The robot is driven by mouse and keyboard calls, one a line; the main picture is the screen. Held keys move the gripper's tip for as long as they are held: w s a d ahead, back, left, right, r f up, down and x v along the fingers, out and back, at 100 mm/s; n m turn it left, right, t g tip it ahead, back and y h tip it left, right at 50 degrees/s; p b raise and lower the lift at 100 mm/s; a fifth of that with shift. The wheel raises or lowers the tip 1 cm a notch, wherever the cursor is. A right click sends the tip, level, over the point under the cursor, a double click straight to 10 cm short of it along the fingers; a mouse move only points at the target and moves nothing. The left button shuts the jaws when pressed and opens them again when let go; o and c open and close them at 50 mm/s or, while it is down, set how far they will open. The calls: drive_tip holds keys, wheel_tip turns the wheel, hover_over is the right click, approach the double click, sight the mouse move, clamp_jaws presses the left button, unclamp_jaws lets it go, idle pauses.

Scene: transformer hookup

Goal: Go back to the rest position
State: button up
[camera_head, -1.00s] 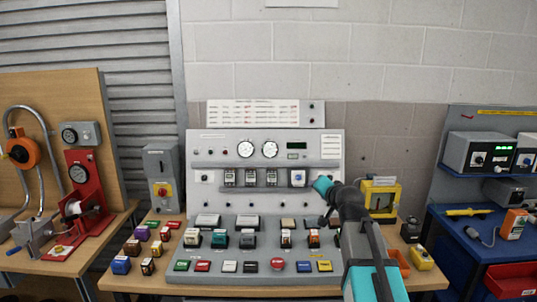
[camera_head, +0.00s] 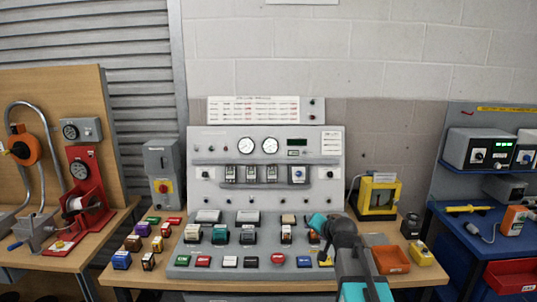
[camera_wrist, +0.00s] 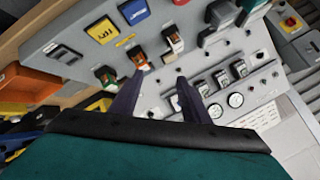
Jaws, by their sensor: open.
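My gripper (camera_wrist: 160,88) is open and empty, with its two dark fingers apart in the wrist view. Beyond the fingers is the grey console panel (camera_wrist: 215,62), seen tilted, and nothing sits between them. In the head view my arm comes in from the bottom right, and its teal and black wrist is in front of the right part of the console (camera_head: 205,272). The fingertips are hidden in that view.
Several small coloured blocks lie left of the console, including a blue one (camera_head: 121,261). A yellow framed unit (camera_head: 378,196), an orange bin (camera_head: 391,260) and a yellow block (camera_head: 420,254) stand right of it.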

drive_tip(key=s+f+n+g+b, duration=0.15)
drive_tip(key=s+f, duration=0.45)
drive_tip(key=f, duration=0.6)
drive_tip(key=s+a+f+n+g+b, duration=0.1)
drive_tip(key=s+f+g, duration=0.2)
drive_tip(key=s+f, duration=0.65)
drive_tip(key=s+f+n+g+b, duration=0.1)
drive_tip(key=s+f+g, duration=0.25)
drive_tip(key=f, duration=1.15)
drive_tip(key=s+f+n+g+b, duration=0.1)
drive_tip(key=s+f+g, duration=0.1)
drive_tip(key=s+f, duration=0.5)
drive_tip(key=s+f+n+g+h+b, duration=0.1)
drive_tip(key=s+f, duration=0.6)
drive_tip(key=s, duration=0.8)
drive_tip(key=s+d+f+n+g+b, duration=0.1)
drive_tip(key=s+f+g, duration=0.4)
drive_tip(key=s, duration=0.7)
wheel_tip(320, 180, down, 3)
drive_tip(key=shift+r+h+b, duration=0.15)
drive_tip(key=shift+h+b, duration=0.25)
drive_tip(key=shift+b, duration=0.45)
